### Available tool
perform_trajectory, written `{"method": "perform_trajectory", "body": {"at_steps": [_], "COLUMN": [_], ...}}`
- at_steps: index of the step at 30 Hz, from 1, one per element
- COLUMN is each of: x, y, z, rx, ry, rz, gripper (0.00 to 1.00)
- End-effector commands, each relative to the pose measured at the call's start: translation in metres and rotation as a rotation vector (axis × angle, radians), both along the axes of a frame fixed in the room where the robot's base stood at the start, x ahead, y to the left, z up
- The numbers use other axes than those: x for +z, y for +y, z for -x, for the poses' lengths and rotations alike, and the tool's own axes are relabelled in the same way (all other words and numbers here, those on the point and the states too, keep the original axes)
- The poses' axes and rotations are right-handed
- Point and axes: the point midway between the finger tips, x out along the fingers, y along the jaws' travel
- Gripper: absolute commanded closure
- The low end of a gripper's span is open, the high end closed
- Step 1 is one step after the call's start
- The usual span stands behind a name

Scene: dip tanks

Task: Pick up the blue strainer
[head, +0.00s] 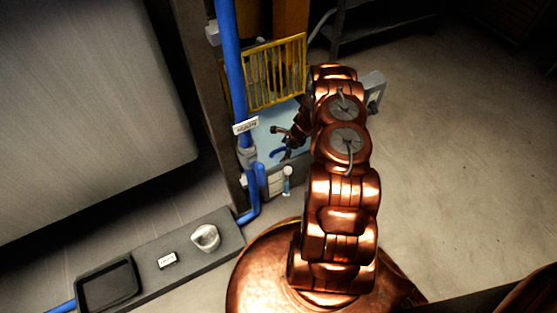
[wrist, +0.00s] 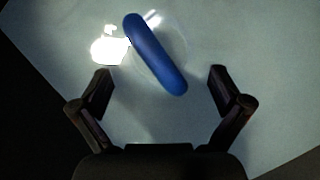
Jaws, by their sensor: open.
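The blue strainer (wrist: 155,53) shows in the wrist view as a rounded blue bar, tilted from upper left to lower right. A faint, clear round outline lies around it on a pale blue-grey surface (wrist: 250,50). My gripper (wrist: 161,72) is open, with one dark finger on each side of the bar's lower end and touching neither side. In the head view my gripper (head: 283,141) is low over the pale blue surface, and a small blue piece (head: 277,153) shows beside it. My arm hides part of that area.
A yellow rack (head: 276,73) stands behind the gripper. A vertical blue pipe (head: 234,70) with a white label (head: 246,126) runs to its left. A grey ledge (head: 208,261) holds a black tray (head: 107,284) and a white cup-like item (head: 205,237). Open floor lies to the right.

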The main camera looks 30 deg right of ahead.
Motion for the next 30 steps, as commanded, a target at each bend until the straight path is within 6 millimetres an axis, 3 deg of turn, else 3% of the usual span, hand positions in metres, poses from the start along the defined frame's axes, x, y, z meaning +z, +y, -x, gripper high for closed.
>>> {"method": "perform_trajectory", "body": {"at_steps": [14, 22, 30], "x": [-0.048, -0.049, -0.049], "y": [0.015, 0.016, 0.016], "z": [-0.008, -0.01, -0.01], "rx": [0.0, -0.001, -0.001], "ry": [0.002, 0.001, 0.0], "rz": [-0.003, -0.002, -0.002], "gripper": [0.0, 0.0, 0.27]}}
